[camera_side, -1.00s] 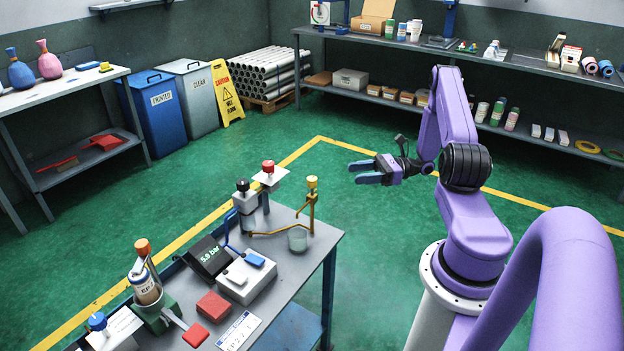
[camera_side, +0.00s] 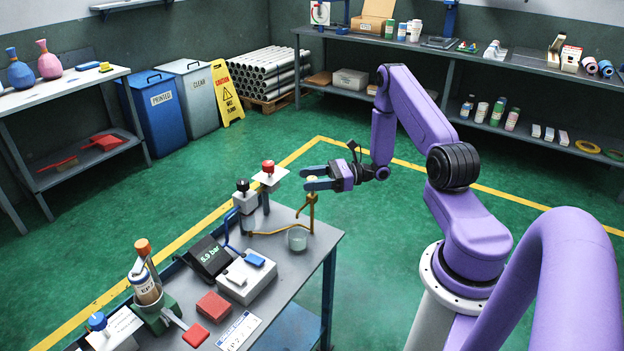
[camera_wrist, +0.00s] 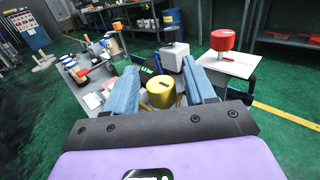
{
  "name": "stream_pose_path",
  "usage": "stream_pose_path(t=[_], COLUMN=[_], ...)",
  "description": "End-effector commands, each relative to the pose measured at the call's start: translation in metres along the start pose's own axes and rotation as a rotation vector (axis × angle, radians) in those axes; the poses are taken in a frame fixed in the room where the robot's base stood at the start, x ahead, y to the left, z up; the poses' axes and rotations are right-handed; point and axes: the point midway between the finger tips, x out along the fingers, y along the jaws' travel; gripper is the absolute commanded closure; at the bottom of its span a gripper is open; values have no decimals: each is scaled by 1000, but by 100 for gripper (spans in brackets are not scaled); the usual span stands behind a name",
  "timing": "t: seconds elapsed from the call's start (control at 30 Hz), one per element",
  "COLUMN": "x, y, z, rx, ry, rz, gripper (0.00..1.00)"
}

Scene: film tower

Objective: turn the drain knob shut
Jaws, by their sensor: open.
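The brass drain knob (camera_wrist: 161,92) shows in the wrist view between the two blue fingers of my gripper (camera_wrist: 161,90). The fingers stand apart, with gaps beside the knob; I cannot tell whether either touches it. In the side view my gripper (camera_side: 315,178) is at the top of the brass drain pipe (camera_side: 311,212), and its fingers partly hide the knob (camera_side: 312,180). A clear cup (camera_side: 298,239) stands on the bench under the pipe's spout.
A red knob (camera_side: 268,167) on a white plate and a black knob (camera_side: 242,185) stand close by on the left. A gauge reading 5.9 bar (camera_side: 209,257) and a grey box (camera_side: 247,280) sit on the bench (camera_side: 279,295). The floor right of the bench is clear.

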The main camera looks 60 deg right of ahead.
Motion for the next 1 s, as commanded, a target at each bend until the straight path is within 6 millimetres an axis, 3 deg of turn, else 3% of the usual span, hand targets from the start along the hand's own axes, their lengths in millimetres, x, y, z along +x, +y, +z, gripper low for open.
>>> stream_pose_path(t=[0.2, 0.27, 0.37, 0.73, 1.0], x=[0, 0, 0, 0, 0], y=[0, 0, 0, -1, -1], z=[0, 0, 0, 0, -1], rx=[0, 0, 0, -2, -6], ry=[0, 0, 0, 1, 1], rz=[0, 0, 0, 43, 211], gripper=[45, 62, 94, 95, 95])
